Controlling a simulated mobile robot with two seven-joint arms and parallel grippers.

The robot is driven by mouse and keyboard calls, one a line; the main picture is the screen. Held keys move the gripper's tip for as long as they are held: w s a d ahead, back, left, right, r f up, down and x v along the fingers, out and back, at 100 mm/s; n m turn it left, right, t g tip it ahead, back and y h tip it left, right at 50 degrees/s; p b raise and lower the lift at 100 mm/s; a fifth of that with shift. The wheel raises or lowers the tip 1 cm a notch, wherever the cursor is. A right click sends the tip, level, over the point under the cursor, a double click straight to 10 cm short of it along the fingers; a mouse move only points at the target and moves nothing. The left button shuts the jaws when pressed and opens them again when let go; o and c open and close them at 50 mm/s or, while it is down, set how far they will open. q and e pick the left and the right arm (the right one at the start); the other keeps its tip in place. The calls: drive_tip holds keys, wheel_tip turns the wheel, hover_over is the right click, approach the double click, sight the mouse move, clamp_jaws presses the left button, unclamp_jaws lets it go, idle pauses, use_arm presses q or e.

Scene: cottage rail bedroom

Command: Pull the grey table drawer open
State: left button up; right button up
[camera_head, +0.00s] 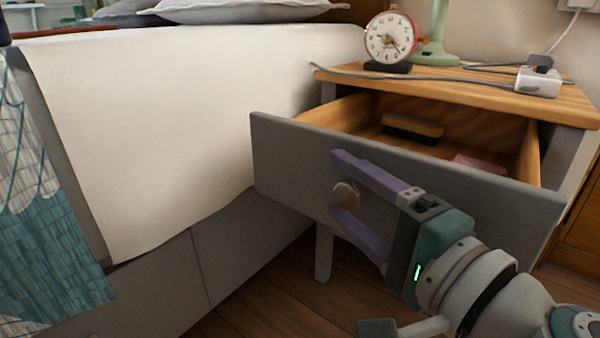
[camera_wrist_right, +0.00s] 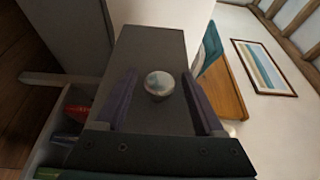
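The grey table drawer stands well open, its grey front (camera_head: 290,170) pulled out from under the wooden tabletop (camera_head: 480,92). A round knob (camera_head: 347,194) is on the drawer front. My right gripper (camera_head: 338,185), with purple fingers, is in front of the drawer with its fingers on either side of the knob. In the right wrist view, the knob (camera_wrist_right: 159,84) sits between the fingers with gaps on both sides, so the gripper is open and not clamped on it. My left gripper is not in view.
A brush-like item (camera_head: 413,128) and a pink item (camera_head: 478,163) lie in the drawer. An alarm clock (camera_head: 390,40), a green lamp base (camera_head: 435,50) and a white power strip (camera_head: 538,80) stand on top. The bed (camera_head: 180,120) is close on the left.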

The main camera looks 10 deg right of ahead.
drive_tip(key=b+v, duration=0.1)
drive_tip(key=v, duration=0.9)
idle(0.3)
